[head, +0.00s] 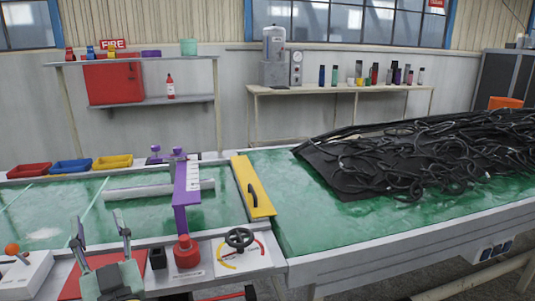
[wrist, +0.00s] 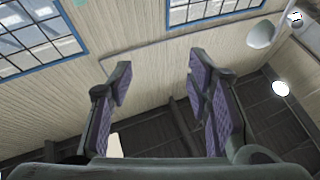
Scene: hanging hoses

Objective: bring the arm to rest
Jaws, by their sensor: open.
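My gripper (head: 101,236) is at the lower left of the head view, pointing up above the near edge of the green table. Its two fingers stand apart with nothing between them. In the wrist view my gripper (wrist: 158,85) shows purple finger pads, spread wide and empty.
Black hoses (head: 410,160) lie tangled on a dark mat at the right of the green table (head: 350,222). A purple bracket (head: 180,195), yellow bar (head: 253,187), red knob (head: 186,251) and valve wheel (head: 239,238) stand right of my gripper. Small bins (head: 70,166) line the back left.

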